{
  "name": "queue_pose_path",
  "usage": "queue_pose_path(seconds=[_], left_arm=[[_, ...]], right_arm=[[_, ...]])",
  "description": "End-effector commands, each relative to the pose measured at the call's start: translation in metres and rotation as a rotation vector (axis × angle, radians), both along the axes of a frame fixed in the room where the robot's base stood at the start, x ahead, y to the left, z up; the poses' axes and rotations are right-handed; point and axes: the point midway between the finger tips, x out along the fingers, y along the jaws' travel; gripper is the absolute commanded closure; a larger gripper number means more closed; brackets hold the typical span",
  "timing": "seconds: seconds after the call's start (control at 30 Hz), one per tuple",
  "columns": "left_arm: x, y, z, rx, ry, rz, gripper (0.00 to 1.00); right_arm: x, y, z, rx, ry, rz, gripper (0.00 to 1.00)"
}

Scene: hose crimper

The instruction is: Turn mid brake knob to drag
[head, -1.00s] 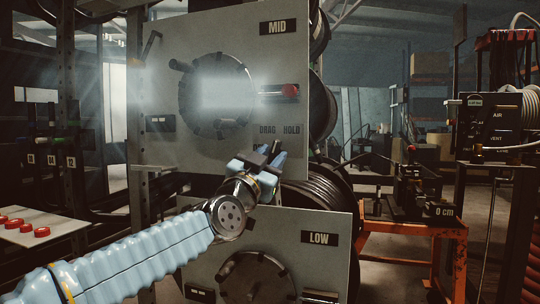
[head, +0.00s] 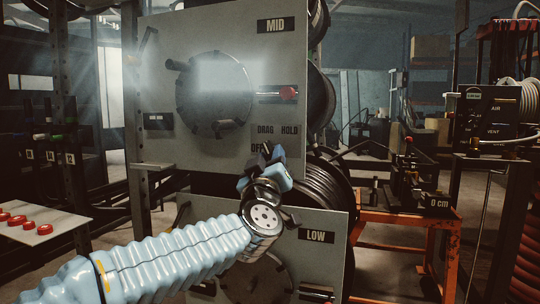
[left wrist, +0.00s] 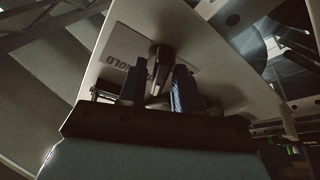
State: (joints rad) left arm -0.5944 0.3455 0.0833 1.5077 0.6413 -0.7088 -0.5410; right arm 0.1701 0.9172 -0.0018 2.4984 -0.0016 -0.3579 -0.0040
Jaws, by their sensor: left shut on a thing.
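The mid panel (head: 225,100) carries the MID label and the DRAG, HOLD and OFF labels at its lower right. The mid brake knob is hidden behind my left gripper (head: 266,160) in the head view. In the left wrist view the knob (left wrist: 158,65) shows as a dark, narrow grip between the two blue fingers of my left gripper (left wrist: 157,88). The fingers are shut on it. The HOLD label, upside down, shows beside the knob in that view. Which label the knob points to cannot be told. My right gripper is not in view.
The low panel (head: 332,222) stands below, behind my left arm. A black hose reel (head: 322,190) sits just right of the gripper. An orange bench (head: 400,220) with a black device stands further right. A white table with red buttons (head: 35,226) is at the left.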

Motion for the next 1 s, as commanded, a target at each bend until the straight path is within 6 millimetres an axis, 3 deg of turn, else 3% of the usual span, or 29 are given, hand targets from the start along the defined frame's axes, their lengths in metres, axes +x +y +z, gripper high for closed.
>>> queue_pose_path(seconds=[0.67, 0.7, 0.73, 1.0], left_arm=[[-0.0001, -0.0004, -0.0005, -0.062, 0.021, 0.0, 0.97], [-0.0001, -0.0004, -0.0005, -0.062, 0.021, 0.0, 0.64], [-0.0001, -0.0004, -0.0005, -0.062, 0.021, 0.0, 0.59], [-0.0005, -0.0002, -0.0002, -0.061, 0.02, 0.0, 0.58]], right_arm=[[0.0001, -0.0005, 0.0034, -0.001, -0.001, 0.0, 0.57], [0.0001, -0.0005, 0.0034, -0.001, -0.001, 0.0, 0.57], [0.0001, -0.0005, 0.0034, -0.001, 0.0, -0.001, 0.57], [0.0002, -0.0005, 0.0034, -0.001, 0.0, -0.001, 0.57]])
